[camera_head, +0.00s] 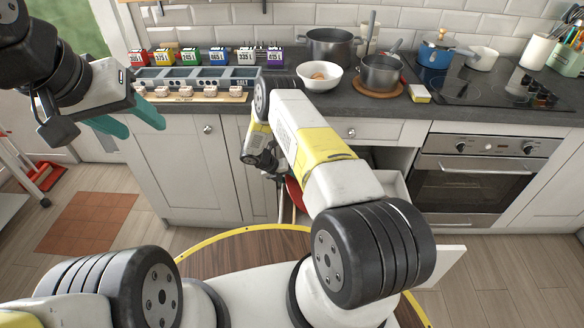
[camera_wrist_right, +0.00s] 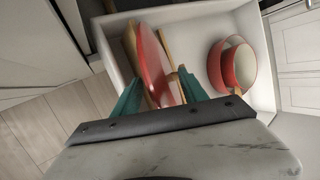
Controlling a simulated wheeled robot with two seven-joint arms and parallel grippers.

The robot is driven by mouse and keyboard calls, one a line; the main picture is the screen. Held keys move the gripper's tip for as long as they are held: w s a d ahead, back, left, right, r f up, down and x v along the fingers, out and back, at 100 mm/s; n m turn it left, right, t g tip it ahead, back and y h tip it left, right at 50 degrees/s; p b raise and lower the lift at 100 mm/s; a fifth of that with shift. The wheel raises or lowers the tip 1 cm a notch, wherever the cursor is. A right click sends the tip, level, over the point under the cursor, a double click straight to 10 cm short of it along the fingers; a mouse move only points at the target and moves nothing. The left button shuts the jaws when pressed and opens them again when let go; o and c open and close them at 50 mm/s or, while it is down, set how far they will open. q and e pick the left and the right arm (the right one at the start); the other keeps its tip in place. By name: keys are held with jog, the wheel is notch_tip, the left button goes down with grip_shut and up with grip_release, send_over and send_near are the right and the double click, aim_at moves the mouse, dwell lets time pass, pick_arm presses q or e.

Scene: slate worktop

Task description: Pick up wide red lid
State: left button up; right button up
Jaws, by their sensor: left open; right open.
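The wide red lid (camera_wrist_right: 152,62) stands on edge in an open white drawer in the right wrist view. A small red part (camera_head: 295,192), likely the same lid, shows behind my right arm in the head view. My right gripper (camera_wrist_right: 160,80) is open, with its teal fingers on either side of the lid's near part. I cannot tell whether they touch it. In the head view the right gripper is mostly hidden by its arm. My left gripper (camera_head: 143,127) is open and empty, held in front of the counter at the left.
Red bowls (camera_wrist_right: 232,65) sit at the right in the drawer. A tan board (camera_wrist_right: 130,42) stands beside the lid. The drawer's white front (camera_head: 440,268) sticks out below the worktop. Pots, a white bowl (camera_head: 320,76) and a grey compartment tray (camera_head: 200,78) stand on the worktop.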

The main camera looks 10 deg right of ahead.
grip_shut()
jog(key=shift+a, duration=0.3)
dwell(1.1)
